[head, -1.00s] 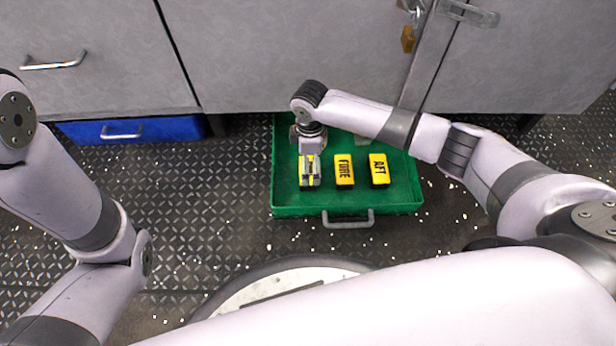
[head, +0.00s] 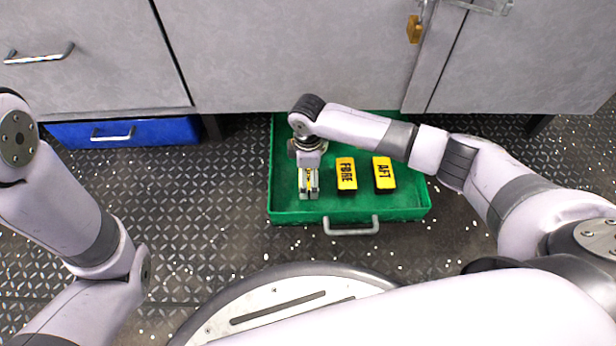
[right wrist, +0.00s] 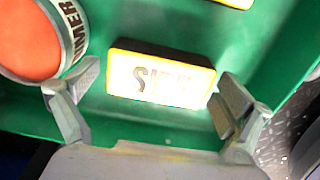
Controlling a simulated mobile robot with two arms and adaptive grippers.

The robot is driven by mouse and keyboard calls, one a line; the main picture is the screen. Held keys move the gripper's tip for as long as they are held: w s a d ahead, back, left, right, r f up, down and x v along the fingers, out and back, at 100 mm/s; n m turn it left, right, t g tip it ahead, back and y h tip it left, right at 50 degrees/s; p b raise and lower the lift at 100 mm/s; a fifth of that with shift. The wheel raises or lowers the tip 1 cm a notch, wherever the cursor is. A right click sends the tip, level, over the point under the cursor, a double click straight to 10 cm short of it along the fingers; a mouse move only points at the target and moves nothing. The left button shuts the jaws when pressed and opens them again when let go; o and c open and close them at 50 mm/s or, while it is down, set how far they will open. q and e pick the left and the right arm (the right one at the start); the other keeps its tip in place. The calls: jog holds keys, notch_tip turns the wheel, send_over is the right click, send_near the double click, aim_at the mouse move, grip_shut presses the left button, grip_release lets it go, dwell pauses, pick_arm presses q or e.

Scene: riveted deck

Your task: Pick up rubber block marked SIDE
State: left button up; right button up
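The yellow rubber block (right wrist: 161,76) lies in the green tray in the right wrist view. Its dark letters are washed out by glare but look like SIDE. My right gripper (right wrist: 158,92) is open with one finger on each side of the block, and gaps show between block and fingers. In the head view my right gripper (head: 309,184) points down at the left part of the green tray (head: 400,209), with a little yellow between its fingers. My left arm shows at the left of the head view, but its gripper is out of view.
Yellow blocks marked FORE (head: 346,174) and AFT (head: 384,173) lie right of my gripper. An orange round item (right wrist: 32,35) with a lettered rim stands close to one finger. Grey cabinets (head: 290,55) and a blue drawer (head: 125,132) are behind.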

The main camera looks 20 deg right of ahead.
jog(key=c, duration=0.9)
jog(key=shift+c, duration=0.5)
jog(key=shift+r, duration=0.1)
